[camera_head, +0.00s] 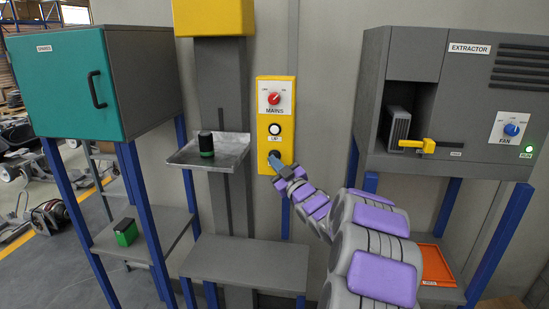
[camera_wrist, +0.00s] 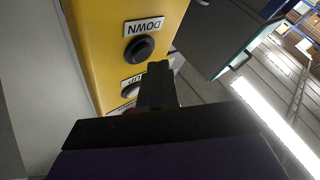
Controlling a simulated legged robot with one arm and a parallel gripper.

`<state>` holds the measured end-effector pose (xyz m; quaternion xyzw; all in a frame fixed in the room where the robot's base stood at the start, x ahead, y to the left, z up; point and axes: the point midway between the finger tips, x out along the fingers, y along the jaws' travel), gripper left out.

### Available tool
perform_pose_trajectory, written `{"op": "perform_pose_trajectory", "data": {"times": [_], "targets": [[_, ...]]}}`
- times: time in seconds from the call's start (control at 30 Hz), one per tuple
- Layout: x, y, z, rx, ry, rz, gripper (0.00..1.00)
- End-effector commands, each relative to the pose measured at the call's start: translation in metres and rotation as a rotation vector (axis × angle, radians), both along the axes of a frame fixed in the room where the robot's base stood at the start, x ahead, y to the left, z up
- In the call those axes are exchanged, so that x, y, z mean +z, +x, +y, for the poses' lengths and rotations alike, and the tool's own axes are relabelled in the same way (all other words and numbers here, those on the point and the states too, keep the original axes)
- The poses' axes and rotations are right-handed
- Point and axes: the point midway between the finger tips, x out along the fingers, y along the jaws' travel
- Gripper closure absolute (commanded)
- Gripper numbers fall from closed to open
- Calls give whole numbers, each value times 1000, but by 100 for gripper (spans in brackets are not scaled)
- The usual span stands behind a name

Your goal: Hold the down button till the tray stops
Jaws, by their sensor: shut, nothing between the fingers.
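The yellow control box (camera_head: 262,100) on the wall carries a red MAINS knob (camera_head: 274,98) and a white UP button (camera_head: 274,129). My gripper (camera_head: 281,170) is shut and empty at the box's lower end. In the wrist view its fingertips (camera_wrist: 158,68) are close beside the DOWN button; I cannot tell if they touch. The metal tray (camera_head: 228,158) is on the grey column, above the grey bench, bearing a black and green canister (camera_head: 206,144).
A grey bench (camera_head: 245,262) stands below the tray. A teal cabinet (camera_head: 70,85) on blue legs is at left, with a green box (camera_head: 126,232) on its shelf. The grey extractor (camera_head: 470,100) is at right, above an orange bin (camera_head: 436,265).

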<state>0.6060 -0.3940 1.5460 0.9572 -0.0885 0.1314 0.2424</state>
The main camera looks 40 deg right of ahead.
Motion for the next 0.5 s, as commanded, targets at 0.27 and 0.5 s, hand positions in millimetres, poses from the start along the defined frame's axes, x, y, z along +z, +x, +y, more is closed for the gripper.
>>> {"op": "perform_pose_trajectory", "data": {"times": [0.27, 0.5], "targets": [[2, 4, -5, 0, -1, 0, 100], [2, 4, -4, 0, -1, 0, 100]]}}
